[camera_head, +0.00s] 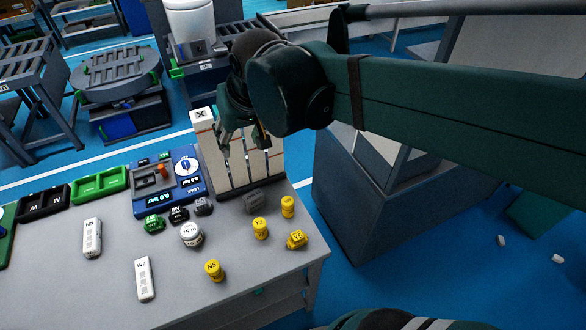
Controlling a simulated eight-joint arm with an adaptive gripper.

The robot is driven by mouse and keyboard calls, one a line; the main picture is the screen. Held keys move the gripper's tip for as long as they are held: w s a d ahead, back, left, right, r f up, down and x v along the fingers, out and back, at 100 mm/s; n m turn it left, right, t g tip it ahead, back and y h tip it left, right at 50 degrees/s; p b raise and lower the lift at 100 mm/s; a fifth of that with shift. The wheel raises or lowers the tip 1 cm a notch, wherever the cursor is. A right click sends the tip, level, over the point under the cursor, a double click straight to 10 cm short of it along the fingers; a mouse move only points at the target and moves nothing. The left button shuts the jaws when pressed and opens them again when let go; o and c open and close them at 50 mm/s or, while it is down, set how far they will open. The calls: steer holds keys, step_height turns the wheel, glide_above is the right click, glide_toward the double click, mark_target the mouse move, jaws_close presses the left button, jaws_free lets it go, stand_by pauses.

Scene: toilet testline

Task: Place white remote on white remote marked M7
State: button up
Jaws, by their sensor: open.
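Two white remotes lie apart on the grey table. The left white remote (92,238) carries a label like N5. The other white remote (145,279) lies nearer the front, with a label that reads like W7 or M7; the print is too small to be sure. My gripper (242,145) is open, pointing down in front of the white slotted rack at the table's back, well up and to the right of both remotes. I see nothing between its fingers, though my arm hides part of that area.
The white slotted rack (210,165) stands upright beneath my gripper. A blue gauge panel (140,205), a green tray (100,184) and a black tray (42,203) line the back. A white round weight (191,234) and several yellow pieces (260,228) stand right of the remotes. Bare table surrounds both remotes.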

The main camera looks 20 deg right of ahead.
steer(key=s+d+f+t+h, duration=0.1)
steer(key=s+d+f, duration=0.3)
steer(key=s+d, duration=0.5)
steer(key=shift+s+f+t, duration=0.4)
steer(key=shift+s, duration=0.75)
